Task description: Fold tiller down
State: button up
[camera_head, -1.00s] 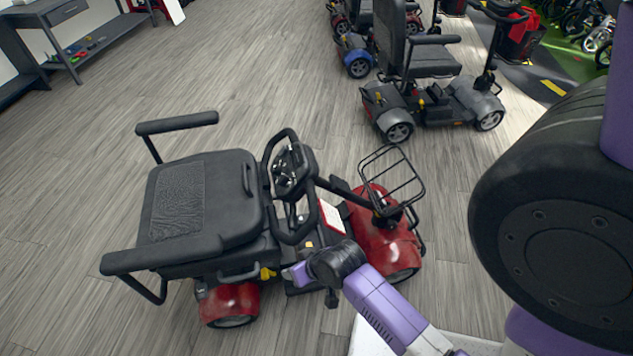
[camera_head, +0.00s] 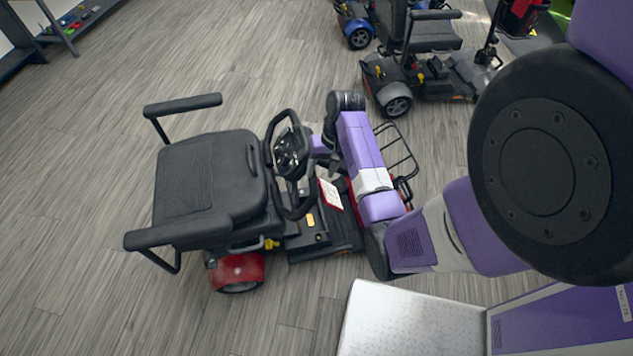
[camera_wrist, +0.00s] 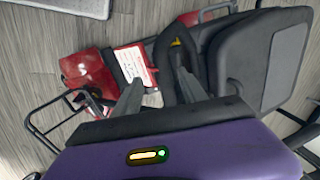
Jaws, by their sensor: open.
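In the wrist view the black handlebar loop (camera_wrist: 174,42) shows just past my fingers. My gripper (camera_wrist: 158,92) is open, its two grey fingers apart and pointing at the tiller area. In the head view my gripper (camera_head: 318,150) is beside the tiller on its front-basket side, partly hidden by my arm. Whether a finger touches the tiller I cannot tell. The wire basket (camera_head: 398,150) is partly behind my arm.
A white label (camera_head: 330,193) sits on the scooter's front. A grey scooter (camera_head: 425,75) stands behind, with a blue one (camera_head: 357,30) beyond it. A shelf (camera_head: 55,30) is at the far left. The floor left of the red scooter is clear.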

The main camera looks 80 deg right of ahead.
aim_at(317, 184)
jog(key=x, duration=0.6)
jog(key=shift+f, duration=0.3)
jog(key=shift+w, duration=0.1)
grip_shut()
